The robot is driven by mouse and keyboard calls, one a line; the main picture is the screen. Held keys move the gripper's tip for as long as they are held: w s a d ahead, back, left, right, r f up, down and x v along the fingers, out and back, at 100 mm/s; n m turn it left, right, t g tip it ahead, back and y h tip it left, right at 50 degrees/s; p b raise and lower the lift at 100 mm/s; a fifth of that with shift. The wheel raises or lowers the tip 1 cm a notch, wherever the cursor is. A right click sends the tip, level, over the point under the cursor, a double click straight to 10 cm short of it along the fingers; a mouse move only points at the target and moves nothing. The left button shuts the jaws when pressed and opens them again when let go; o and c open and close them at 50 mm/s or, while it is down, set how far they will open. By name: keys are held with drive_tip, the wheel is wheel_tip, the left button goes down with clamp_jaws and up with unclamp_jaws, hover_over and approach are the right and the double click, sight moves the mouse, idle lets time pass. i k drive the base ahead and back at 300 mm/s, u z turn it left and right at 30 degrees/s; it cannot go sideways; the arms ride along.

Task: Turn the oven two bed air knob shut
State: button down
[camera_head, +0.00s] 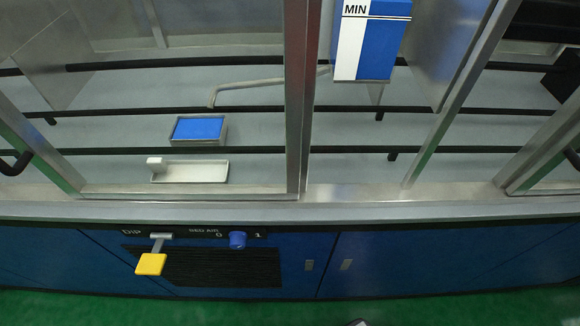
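A blue bed air knob (237,240) sits on the dark strip at the top of the blue front panel, low in the head view. The lettering above and left of it looks like "BED AIR". A "0" stands to its left and a "1" to its right. The knob's pointer is too small to read, so I cannot tell its setting. No oven number shows on this panel. My gripper is not in view, and nothing touches the knob.
A yellow-ended lever (151,264) juts out left of the knob, under "DIP". A black vent grille (220,268) lies below. Above are a metal ledge (400,207), a white tray (195,172), a blue-topped box (198,130) and a hanging blue-white "MIN" box (372,45). Green floor lies in front.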

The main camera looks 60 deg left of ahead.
sight(238, 239)
drive_tip(key=u, duration=3.15)
drive_tip(key=k, duration=1.25)
drive_tip(key=z, duration=0.85)
drive_tip(key=i, duration=0.45)
drive_tip(key=z, duration=0.05)
